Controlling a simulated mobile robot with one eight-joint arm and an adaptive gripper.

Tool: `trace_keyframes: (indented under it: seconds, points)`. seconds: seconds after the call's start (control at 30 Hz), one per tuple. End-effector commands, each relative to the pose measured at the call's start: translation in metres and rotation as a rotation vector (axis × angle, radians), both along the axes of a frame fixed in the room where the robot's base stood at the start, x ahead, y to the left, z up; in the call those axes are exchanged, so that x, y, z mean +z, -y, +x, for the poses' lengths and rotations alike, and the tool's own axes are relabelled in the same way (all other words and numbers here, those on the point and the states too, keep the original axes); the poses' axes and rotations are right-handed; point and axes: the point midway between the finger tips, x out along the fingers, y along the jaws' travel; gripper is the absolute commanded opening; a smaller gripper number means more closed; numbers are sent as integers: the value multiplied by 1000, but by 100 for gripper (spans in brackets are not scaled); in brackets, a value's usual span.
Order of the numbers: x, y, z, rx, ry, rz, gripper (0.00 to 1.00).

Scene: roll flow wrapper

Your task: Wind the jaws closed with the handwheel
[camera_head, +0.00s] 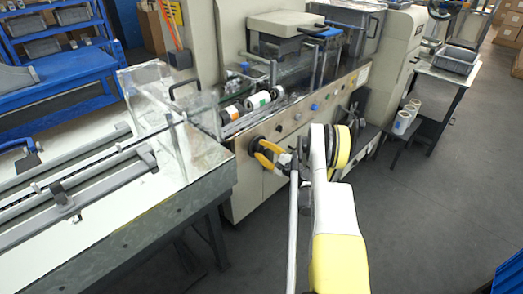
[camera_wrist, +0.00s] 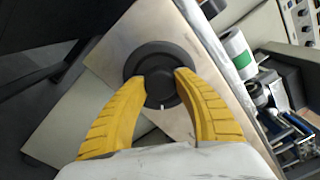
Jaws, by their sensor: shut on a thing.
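The handwheel (camera_wrist: 158,52) is a round black disc with a raised hub and a small white mark, on a flat pale panel in the wrist view. In the head view the handwheel (camera_head: 254,141) sits on the front of the cream flow wrapper (camera_head: 298,122), partly covered by my fingers. My gripper (camera_wrist: 162,85) has its two yellow fingertips on opposite sides of the handwheel's hub, shut on it. My gripper (camera_head: 268,153) reaches it from the front in the head view. I cannot make out the machine's jaws clearly.
A conveyor bench (camera_head: 207,180) with a clear cover (camera_head: 158,88) stands close on the left. Several film rolls (camera_head: 257,100) lie above the panel. A small table (camera_head: 454,74) and blue rack (camera_head: 66,97) stand farther off. Open grey floor (camera_head: 440,200) lies at right.

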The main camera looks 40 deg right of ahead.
Motion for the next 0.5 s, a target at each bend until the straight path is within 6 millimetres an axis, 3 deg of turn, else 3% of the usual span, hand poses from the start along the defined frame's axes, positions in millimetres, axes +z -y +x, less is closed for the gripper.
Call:
trace_keyframes:
  seconds: [0.5]
  points:
    - [2, -1, 1, 5, -37, 488, 6]
